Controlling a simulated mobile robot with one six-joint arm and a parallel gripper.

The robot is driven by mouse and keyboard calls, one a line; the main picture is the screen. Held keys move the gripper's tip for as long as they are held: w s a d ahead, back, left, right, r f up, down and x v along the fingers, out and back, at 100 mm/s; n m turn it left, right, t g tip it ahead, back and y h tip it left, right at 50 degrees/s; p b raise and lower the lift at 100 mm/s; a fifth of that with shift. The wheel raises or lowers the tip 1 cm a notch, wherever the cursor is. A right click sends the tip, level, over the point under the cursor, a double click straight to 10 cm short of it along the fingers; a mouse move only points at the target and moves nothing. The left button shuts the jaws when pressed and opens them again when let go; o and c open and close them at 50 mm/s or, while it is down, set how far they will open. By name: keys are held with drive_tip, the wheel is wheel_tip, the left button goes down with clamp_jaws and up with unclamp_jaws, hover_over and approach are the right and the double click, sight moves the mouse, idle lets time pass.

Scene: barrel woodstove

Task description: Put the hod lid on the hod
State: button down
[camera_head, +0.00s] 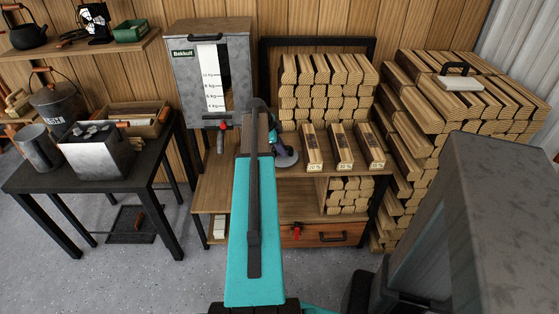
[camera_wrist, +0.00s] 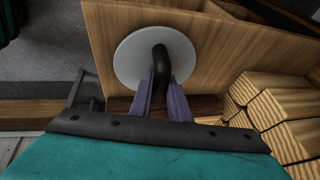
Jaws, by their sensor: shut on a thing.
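My gripper (camera_wrist: 161,88), with purple fingers, is shut on the black curved handle of a round grey lid (camera_wrist: 132,62), which I take as the hod lid. In the head view the lid (camera_head: 288,158) shows beyond my teal arm, partly hidden by it, over the wooden shelf unit. My gripper (camera_head: 273,140) is mostly hidden there. At the left, a dark lettered bucket with a wooden-grip handle (camera_head: 58,102) and a grey metal cylinder (camera_head: 38,149) stand on the black table; I cannot tell for sure which is the hod.
The black table (camera_head: 100,181) also holds a grey metal box (camera_head: 97,152) and a wooden crate (camera_head: 158,122). The grey Bekkull hopper (camera_head: 181,80) stands behind, left of my arm. Stacked wood (camera_head: 325,85) fills the back right. Grey floor is open between table and shelf unit.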

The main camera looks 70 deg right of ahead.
drive_tip(key=shift+w+r+p, duration=0.1)
drive_tip(key=shift+r+p, duration=0.3)
drive_tip(key=shift+r, duration=0.65)
idle(0.4)
drive_tip(key=shift+r+p, duration=1.05)
drive_tip(key=shift+r, duration=1.35)
drive_tip(key=w+a+r+n+t, duration=0.25)
drive_tip(key=w+a+n, duration=0.25)
drive_tip(key=w+a, duration=0.55)
drive_tip(key=w+a+r+n+t, duration=0.2)
drive_tip(key=w+a+r+n, duration=0.25)
drive_tip(key=w+a, duration=0.65)
drive_tip(key=w+a+r+n+t, duration=0.25)
drive_tip(key=w+a+n, duration=0.35)
drive_tip(key=w+a, duration=0.45)
drive_tip(key=w+a+r+n+t+y, duration=0.1)
drive_tip(key=w+a+r+n, duration=0.25)
drive_tip(key=a, duration=0.55)
drive_tip(key=w+a+r+n+y, duration=0.2)
drive_tip(key=w+a+n, duration=0.25)
drive_tip(key=a, duration=0.55)
drive_tip(key=a+r+n+y, duration=0.1)
drive_tip(key=a+n, duration=0.3)
drive_tip(key=a, duration=0.7)
drive_tip(key=a+r+n+y, duration=0.2)
drive_tip(key=a+r+n, duration=0.2)
drive_tip(key=a, duration=0.8)
drive_tip(key=shift+w+n, duration=0.35)
drive_tip(key=shift+n, duration=0.1)
drive_tip(key=shift+w, duration=0.1)
